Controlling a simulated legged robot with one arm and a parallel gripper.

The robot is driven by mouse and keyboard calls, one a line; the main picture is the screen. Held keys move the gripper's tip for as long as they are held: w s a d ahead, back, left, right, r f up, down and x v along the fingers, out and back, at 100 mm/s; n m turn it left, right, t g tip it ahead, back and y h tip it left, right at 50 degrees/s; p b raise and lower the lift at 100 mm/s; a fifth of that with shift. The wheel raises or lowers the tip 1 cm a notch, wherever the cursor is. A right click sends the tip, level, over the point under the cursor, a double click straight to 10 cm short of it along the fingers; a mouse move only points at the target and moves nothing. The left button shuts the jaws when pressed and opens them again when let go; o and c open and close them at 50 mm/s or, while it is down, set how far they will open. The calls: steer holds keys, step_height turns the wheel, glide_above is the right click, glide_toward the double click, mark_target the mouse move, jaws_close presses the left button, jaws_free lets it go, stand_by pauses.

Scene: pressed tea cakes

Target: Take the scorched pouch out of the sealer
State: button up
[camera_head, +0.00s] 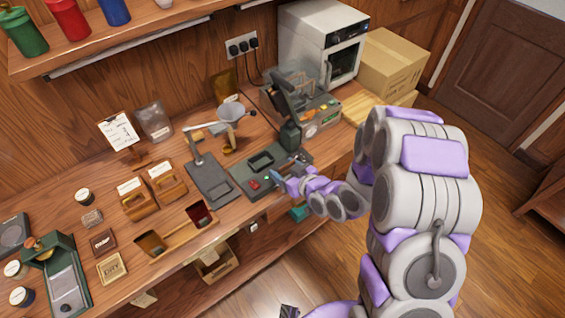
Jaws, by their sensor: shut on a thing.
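My gripper (274,178) is at the front right of a dark green bench machine (241,180) with a red button and a rectangular recess. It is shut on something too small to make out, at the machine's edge. A grey machine (326,122) with coloured buttons and a dark raised arm stands behind it. I cannot tell for sure which of the two is the sealer. No scorched pouch can be made out; the gripper and the machine parts may hide it. A brown pouch (222,84) leans by the wall, and a clear pouch (153,121) stands further left.
A scale-like stand with a funnel (231,111) is left of the machine. Several wooden boxes and tins fill the bench's left part. A white oven (310,40) and a cardboard box (394,66) stand at the back right. The floor (500,230) at right is clear.

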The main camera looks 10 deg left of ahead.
steer(key=shift+s+d+r+p, duration=0.1)
steer(key=shift+d+r+p, duration=0.15)
steer(key=shift+p, duration=0.8)
steer(key=shift+p, duration=0.7)
steer(key=s+d+p, duration=0.1)
steer(key=p, duration=0.3)
steer(key=shift+s+f+p, duration=0.1)
steer(key=shift+s+p, duration=0.05)
steer(key=shift+p, duration=0.15)
